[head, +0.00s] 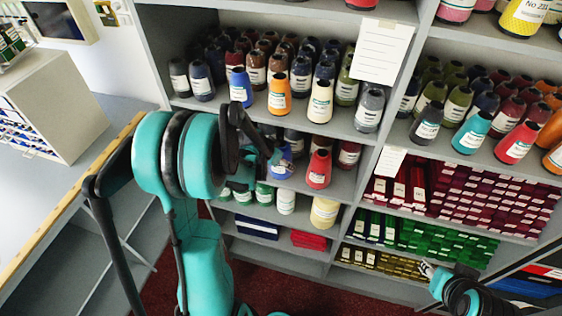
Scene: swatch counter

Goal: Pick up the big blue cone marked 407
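A blue cone (283,163) with a white label stands on the middle shelf, partly hidden behind my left gripper (268,153). Another blue cone (240,87) stands at the front of the shelf above. The label numbers on both are too small to read. My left gripper is dark, in front of the middle shelf, close to the lower blue cone. I cannot tell whether it touches the cone or how far its fingers are apart. My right gripper (432,273) is at the lower right, before the lower shelves, and its fingers are unclear.
An orange cone (279,95) and a red cone (318,169) stand near the blue ones. Many other cones crowd the shelves. A cream cone (325,212) stands lower down. A white drawer box (55,110) sits on the left counter. White notices (382,52) hang on the shelf fronts.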

